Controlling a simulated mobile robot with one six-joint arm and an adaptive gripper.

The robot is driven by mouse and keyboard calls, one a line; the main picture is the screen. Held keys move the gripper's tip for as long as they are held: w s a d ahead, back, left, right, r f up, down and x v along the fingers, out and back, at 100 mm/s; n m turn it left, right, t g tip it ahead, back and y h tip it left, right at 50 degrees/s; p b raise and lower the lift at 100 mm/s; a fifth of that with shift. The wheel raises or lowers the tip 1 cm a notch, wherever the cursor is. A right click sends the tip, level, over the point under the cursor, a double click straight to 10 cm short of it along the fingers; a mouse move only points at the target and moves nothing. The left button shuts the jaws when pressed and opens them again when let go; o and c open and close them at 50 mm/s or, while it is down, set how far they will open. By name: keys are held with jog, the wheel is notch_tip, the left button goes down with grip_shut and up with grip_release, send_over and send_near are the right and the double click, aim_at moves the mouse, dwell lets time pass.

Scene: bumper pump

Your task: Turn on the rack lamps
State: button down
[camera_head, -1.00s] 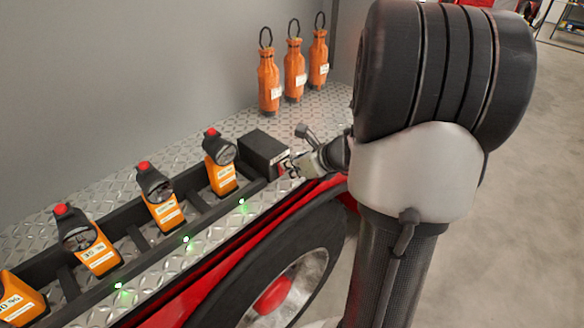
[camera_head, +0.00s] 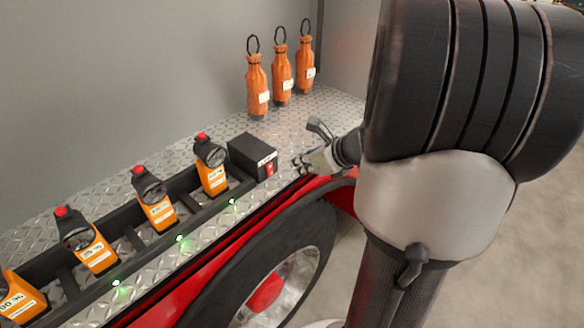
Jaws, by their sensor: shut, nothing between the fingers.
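The rack (camera_head: 137,240) is a dark frame on the metal deck, holding several orange instruments with dark round gauges and red tops. A black box (camera_head: 251,152) stands at its right end, with a white label and a red switch (camera_head: 270,169) on its end face. Small rack lamps show along the front rail: the left one (camera_head: 116,283) and the middle one (camera_head: 180,238) glow green, and the right one (camera_head: 232,201) looks bright and whitish. My gripper (camera_head: 299,166) is shut and empty, just right of the switch, with a visible gap between them.
Three orange bottles (camera_head: 282,80) with black loops stand at the back wall. A large wheel (camera_head: 285,275) and red bodywork lie below the deck's front edge. My arm covers much of the right side. Bare deck lies behind the box.

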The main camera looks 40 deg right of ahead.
jog(key=s+r, duration=0.2)
jog(key=r, duration=0.1)
jog(key=shift+s+d+r, duration=0.1)
jog(key=shift+d+r, duration=0.05)
jog(key=shift+s, duration=0.1)
dwell(0.4)
